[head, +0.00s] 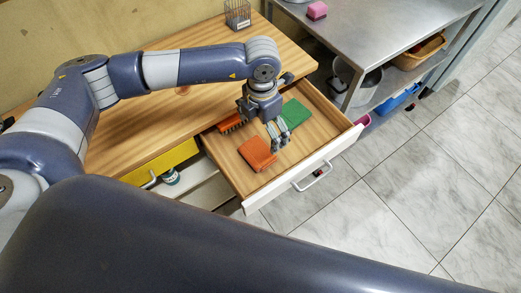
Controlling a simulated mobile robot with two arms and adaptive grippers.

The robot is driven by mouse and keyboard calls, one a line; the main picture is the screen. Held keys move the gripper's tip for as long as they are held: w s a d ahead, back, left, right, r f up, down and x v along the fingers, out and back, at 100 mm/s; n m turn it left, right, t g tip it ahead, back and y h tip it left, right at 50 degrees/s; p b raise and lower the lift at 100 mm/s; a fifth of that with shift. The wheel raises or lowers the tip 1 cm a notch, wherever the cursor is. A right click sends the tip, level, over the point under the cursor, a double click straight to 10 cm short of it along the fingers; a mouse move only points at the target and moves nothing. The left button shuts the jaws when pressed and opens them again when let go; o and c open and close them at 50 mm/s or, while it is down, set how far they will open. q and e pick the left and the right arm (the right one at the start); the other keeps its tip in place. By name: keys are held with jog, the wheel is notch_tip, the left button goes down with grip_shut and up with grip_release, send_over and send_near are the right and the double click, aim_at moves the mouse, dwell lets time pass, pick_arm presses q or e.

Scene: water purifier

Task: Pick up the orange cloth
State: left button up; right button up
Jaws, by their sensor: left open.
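The orange cloth (257,153) lies folded in the open wooden drawer (285,174), near its front left part. My left gripper (278,140) points down into the drawer, just to the right of the orange cloth. It is open, and I see nothing between its fingers. I cannot tell whether a finger touches the cloth. My right gripper is not in view.
A green cloth (295,113) lies in the drawer behind my gripper. An orange brush-like item (231,123) lies at the drawer's back left. The wooden tabletop (150,128) overhangs the drawer's back. A metal shelf unit (385,30) stands right; tiled floor (420,190) is clear in front.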

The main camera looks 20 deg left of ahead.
pick_arm(q)
send_over(259, 150)
jog(key=f, duration=0.5)
jog(key=shift+w+d+f+p, duration=0.15)
jog(key=shift+w+p, duration=0.05)
jog(key=shift+p, duration=0.1)
jog(key=f, duration=0.2)
jog(key=f+p, duration=0.1)
jog(key=f, duration=0.1)
jog(key=shift+s+f, duration=0.1)
jog(key=shift+s, duration=0.2)
jog(key=shift+w+f, duration=0.1)
jog(key=shift+f, duration=0.4)
jog(key=c, duration=1)
